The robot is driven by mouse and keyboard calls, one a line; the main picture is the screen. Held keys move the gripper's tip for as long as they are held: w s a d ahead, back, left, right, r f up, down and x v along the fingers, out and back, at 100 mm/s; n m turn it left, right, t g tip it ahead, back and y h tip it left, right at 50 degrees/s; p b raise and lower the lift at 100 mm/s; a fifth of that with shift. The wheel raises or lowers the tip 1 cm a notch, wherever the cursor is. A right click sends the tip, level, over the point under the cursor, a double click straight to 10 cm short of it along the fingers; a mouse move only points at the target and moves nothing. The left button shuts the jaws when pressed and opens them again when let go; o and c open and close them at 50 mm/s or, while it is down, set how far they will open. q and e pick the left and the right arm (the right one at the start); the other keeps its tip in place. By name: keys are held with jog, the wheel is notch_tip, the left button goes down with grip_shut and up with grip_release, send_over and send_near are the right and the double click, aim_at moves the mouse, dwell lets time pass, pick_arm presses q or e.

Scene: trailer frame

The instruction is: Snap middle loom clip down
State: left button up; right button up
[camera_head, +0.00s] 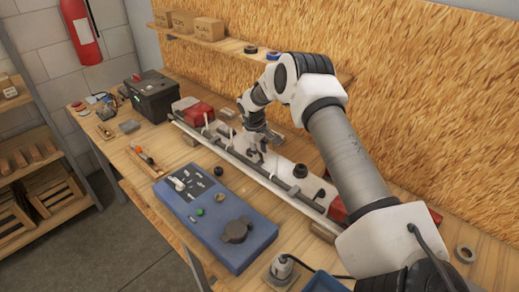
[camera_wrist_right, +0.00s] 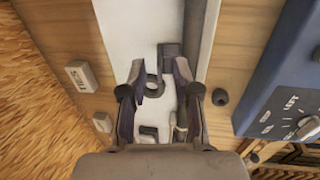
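A long white trailer beam (camera_head: 285,170) lies on the bench, with a grey strip or loom (camera_head: 250,168) along its near edge. My right gripper (camera_head: 256,152) is over the middle of the beam, pointing down. In the right wrist view its two fingers (camera_wrist_right: 160,95) are apart with nothing held. A dark hook-shaped part (camera_wrist_right: 154,88), possibly the middle loom clip, shows between the fingertips, beside a dark block (camera_wrist_right: 169,52). Whether a finger touches it I cannot tell. A small pale upright piece (camera_head: 206,120) stands on the beam to the left. My left gripper is not in view.
A blue switch box (camera_head: 215,208) lies in front of the beam. Red lamps (camera_head: 198,112) sit at the beam's ends. A black battery (camera_head: 150,95) stands at the back left. A chipboard wall (camera_head: 430,110) rises behind the bench. A grey socket (camera_head: 282,270) is near the front edge.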

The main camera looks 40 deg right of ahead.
jog(key=shift+s+a+r, duration=0.1)
jog(key=shift+s+r, duration=0.05)
jog(key=shift+r, duration=0.05)
grip_shut()
